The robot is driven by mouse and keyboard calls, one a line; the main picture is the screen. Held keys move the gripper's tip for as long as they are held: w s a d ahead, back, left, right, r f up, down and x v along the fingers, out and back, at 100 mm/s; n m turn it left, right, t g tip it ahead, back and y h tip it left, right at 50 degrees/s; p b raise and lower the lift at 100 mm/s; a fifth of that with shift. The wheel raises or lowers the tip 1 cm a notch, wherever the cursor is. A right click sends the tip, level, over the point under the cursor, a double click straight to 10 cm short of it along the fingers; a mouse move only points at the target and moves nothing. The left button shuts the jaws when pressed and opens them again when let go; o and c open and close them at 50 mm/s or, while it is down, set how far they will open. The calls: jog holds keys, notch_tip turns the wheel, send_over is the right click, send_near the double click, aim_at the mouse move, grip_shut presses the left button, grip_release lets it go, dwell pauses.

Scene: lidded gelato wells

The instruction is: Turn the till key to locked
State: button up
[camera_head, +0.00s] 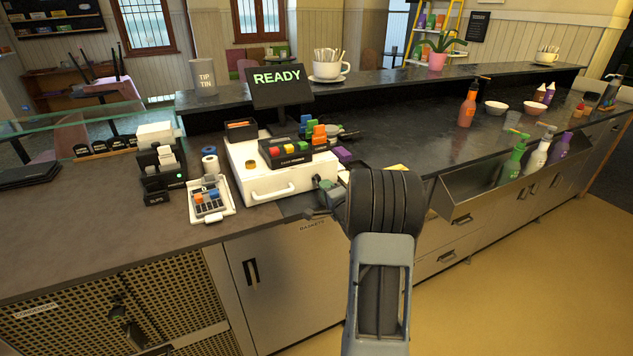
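The till (268,186) is a white box with a drawer handle on its front, standing on the dark counter. Its black screen (277,84) reads READY in green. A black keypad with coloured keys (287,151) sits on top. My gripper (325,192) is at the right front corner of the till, small and dark, partly hidden by my own wrist. The till key cannot be made out apart from the gripper there. I cannot tell whether the gripper touches it or how its fingers stand.
A card reader (209,202) and a receipt printer (159,172) stand left of the till. A steel trough with bottles (462,207) hangs at the counter front on the right. A cup (330,66) stands on the raised shelf. The counter right of the till is mostly clear.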

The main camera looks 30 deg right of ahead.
jog(key=shift+w+d, duration=0.1)
jog(key=shift+w, duration=0.95)
jog(key=shift+c, duration=0.3)
grip_shut()
